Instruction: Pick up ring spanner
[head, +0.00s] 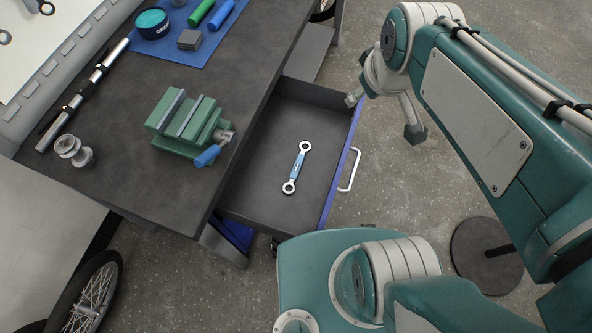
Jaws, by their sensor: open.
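The ring spanner (298,168) lies flat in an open drawer (262,192) of the workbench, in the head view. It has a blue middle and a silver ring at each end. Nothing covers it. My gripper (383,115) is open and empty, to the right of the drawer and up from the spanner in the picture. It is apart from the spanner.
The drawer has a blue front with a white handle (350,169). A green vice (188,122) with a blue handle stands on the bench top (172,196) left of the drawer. A blue mat (172,47) holds a teal round tin (152,23) and a grey block (189,40). A bike wheel (88,298) is at lower left.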

